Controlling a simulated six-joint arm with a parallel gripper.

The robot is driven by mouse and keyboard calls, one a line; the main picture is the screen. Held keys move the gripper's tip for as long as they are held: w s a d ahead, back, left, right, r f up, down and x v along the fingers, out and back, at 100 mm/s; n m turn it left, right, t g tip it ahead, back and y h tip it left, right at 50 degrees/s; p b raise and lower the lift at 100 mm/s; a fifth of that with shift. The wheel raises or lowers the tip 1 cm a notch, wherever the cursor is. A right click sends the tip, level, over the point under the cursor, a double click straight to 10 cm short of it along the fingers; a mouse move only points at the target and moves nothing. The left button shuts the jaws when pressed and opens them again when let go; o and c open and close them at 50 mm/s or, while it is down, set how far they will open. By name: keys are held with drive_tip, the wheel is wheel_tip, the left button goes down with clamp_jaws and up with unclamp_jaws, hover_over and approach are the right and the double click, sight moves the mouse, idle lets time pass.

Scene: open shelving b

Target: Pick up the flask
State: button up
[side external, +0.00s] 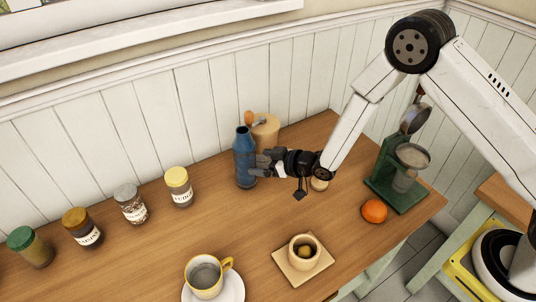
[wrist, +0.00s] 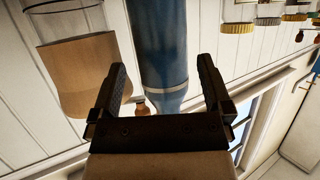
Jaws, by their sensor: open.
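The flask is a tall blue bottle (side external: 244,150) standing upright on the wooden counter near the panelled wall. My gripper (side external: 264,163) is level with the flask's lower body, on its right side. In the wrist view, which is upside down, my gripper (wrist: 164,72) is open and the flask (wrist: 160,40) shows between its two fingers. Gaps show on both sides of the flask there. Part of the flask's lower right side is hidden behind the fingers in the side view.
A tan canister (side external: 266,127) stands just behind the flask. Several lidded jars, including a yellow-lidded one (side external: 179,186), line the left. In front are a yellow cup (side external: 205,277) and a bowl (side external: 304,248) on a square plate. An orange (side external: 374,211) and green grinder (side external: 393,187) are right.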

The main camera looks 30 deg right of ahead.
sight(255, 160)
drive_tip(key=shift+w+f, duration=0.1)
drive_tip(key=shift+w, duration=0.05)
drive_tip(key=shift+x, duration=2.45)
clamp_jaws()
drive_tip(key=shift+w, duration=0.1)
